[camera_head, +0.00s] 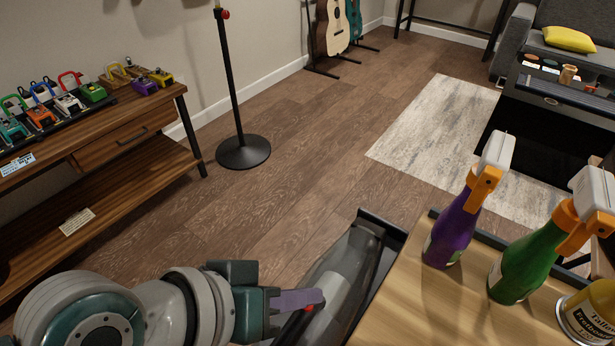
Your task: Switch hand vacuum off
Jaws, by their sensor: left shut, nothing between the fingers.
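The hand vacuum (345,268) is dark grey with a clear, shiny body. It lies beside the left edge of the wooden table top, at the bottom middle of the head view. A small red part (311,306) shows at its near end, probably its switch. My left gripper (316,297) reaches in from the lower left. Its fingers are shut with nothing between them, and their tips are at the red part. I cannot tell whether they touch it. The near end of the vacuum is partly hidden by the gripper and cut off by the frame. My right gripper does not show.
On the wooden table top (425,305) stand a purple spray bottle (452,232), a green spray bottle (527,262) and a yellow tin (590,312). A shelf bench (125,142) with several small pedals is at left. A black stand (243,151) stands on otherwise clear floor.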

